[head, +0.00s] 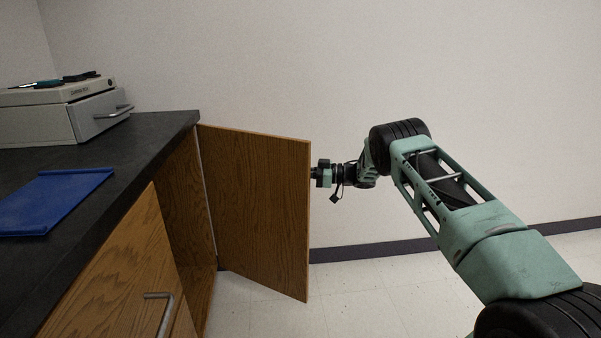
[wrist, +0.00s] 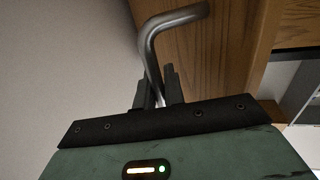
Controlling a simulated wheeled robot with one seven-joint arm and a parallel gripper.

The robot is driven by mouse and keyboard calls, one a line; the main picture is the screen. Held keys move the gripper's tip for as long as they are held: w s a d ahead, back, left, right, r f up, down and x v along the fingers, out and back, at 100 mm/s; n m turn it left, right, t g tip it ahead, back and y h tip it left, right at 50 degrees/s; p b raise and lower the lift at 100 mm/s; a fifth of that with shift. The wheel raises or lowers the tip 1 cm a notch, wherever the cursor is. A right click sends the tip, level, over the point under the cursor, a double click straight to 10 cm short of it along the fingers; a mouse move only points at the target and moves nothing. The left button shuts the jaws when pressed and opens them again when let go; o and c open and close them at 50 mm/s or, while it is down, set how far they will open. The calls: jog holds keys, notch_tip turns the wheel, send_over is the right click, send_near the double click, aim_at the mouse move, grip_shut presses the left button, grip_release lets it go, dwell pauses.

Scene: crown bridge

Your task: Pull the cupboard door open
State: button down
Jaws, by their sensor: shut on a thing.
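The wooden cupboard door (head: 256,210) stands swung wide open, out from the far end of the cupboard (head: 183,215). My gripper (head: 317,174) is at the door's outer side, near its free edge. In the wrist view my gripper (wrist: 155,88) is shut on the bent metal door handle (wrist: 152,48), with the handle's bar between the two fingers. The door's wood (wrist: 215,50) shows behind the handle there. In the head view this handle is hidden behind the door.
A second wooden door (head: 120,275) with a metal handle (head: 160,296) is nearer. The dark countertop (head: 130,150) holds a blue tray (head: 55,200) and a grey box (head: 95,115). Bare floor (head: 380,290) lies right of the open door, before a plain wall (head: 480,80).

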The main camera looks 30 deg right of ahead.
dwell(0.3)
jog(key=c, duration=1.8)
grip_release()
jog(key=shift+w, duration=0.1)
jog(key=shift+o, duration=0.2)
jog(key=p+v, duration=0.3)
jog(key=v, duration=1.4)
jog(key=shift+d, duration=0.2)
